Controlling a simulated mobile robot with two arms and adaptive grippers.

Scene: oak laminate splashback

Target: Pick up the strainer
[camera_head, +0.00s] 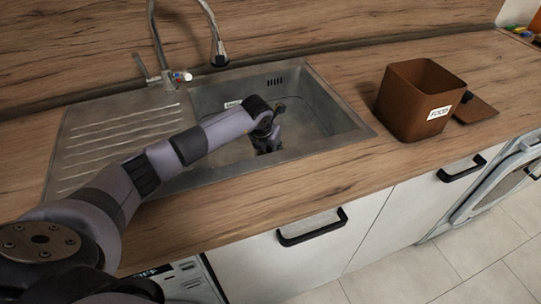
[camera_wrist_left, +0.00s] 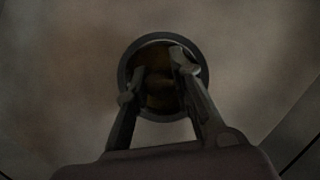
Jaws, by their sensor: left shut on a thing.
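The strainer (camera_wrist_left: 158,98) shows in the left wrist view as a round, dark-rimmed piece at the sink drain, with brownish matter inside. My left gripper (camera_wrist_left: 159,68) reaches down into it, with one finger on each side of its middle, and is shut on it. I cannot tell whether the strainer is lifted from the drain. In the head view my left gripper (camera_head: 268,143) is down inside the sink basin (camera_head: 310,118), and my arm and gripper hide the strainer there. My right gripper is in neither view.
The tap (camera_head: 218,55) hangs over the back of the sink, left of my gripper. A ribbed drainboard (camera_head: 115,135) lies left of the basin. A brown open bin labelled FOOD (camera_head: 415,98) stands on the counter to the right, with a brown lid (camera_head: 478,109) beside it.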

